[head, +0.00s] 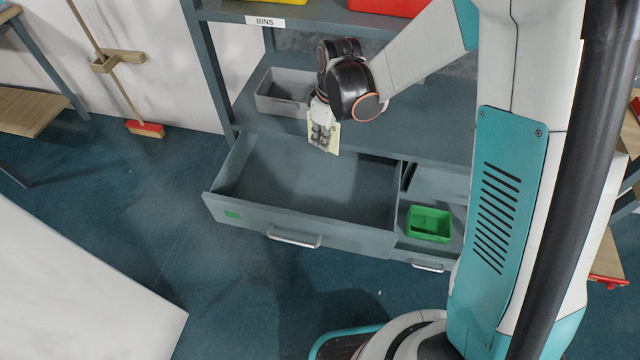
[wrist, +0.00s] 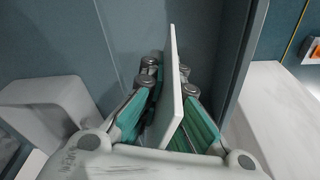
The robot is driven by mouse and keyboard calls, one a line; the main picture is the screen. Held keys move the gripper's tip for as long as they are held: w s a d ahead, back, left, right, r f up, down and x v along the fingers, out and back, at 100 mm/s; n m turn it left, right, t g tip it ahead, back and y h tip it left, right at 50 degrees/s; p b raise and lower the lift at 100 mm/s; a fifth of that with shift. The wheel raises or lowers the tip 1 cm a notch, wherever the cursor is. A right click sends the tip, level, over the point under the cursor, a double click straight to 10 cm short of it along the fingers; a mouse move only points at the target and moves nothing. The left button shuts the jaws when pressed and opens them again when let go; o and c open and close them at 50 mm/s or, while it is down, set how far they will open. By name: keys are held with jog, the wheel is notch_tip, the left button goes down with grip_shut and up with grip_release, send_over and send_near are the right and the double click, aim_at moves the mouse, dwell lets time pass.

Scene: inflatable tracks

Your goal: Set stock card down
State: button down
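The stock card (head: 334,142) is a thin, pale cream plate. My gripper (head: 321,130) is shut on it, and in the head view both are above the back part of the open drawer (head: 350,240). In the wrist view the card (wrist: 173,75) stands on edge between the two teal finger pairs of my gripper (wrist: 168,78) and projects past the fingertips. The drawer is wide and grey, with a green mark on its front, and its visible interior looks empty. The card's lower edge appears clear of the drawer floor.
A grey open bin (head: 283,92) stands on the shelf beside my gripper. A smaller open drawer at the right holds a green tray (head: 429,224). Red and yellow bins sit on the upper shelf, behind the BINS label (head: 265,21). The drawer walls surround the space below.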

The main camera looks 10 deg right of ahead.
jog(key=a+f+n+b, duration=0.1)
jog(key=a+f+n, duration=0.3)
jog(key=b, duration=0.5)
send_over(306, 196)
jog(key=f, duration=1.4)
jog(key=shift+s+d, duration=0.1)
jog(key=shift+d, duration=0.25)
jog(key=shift+f+b, duration=1.05)
jog(key=shift+f, duration=1.3)
jog(key=shift+f, duration=0.1)
jog(key=c, duration=1.8)
grip_release()
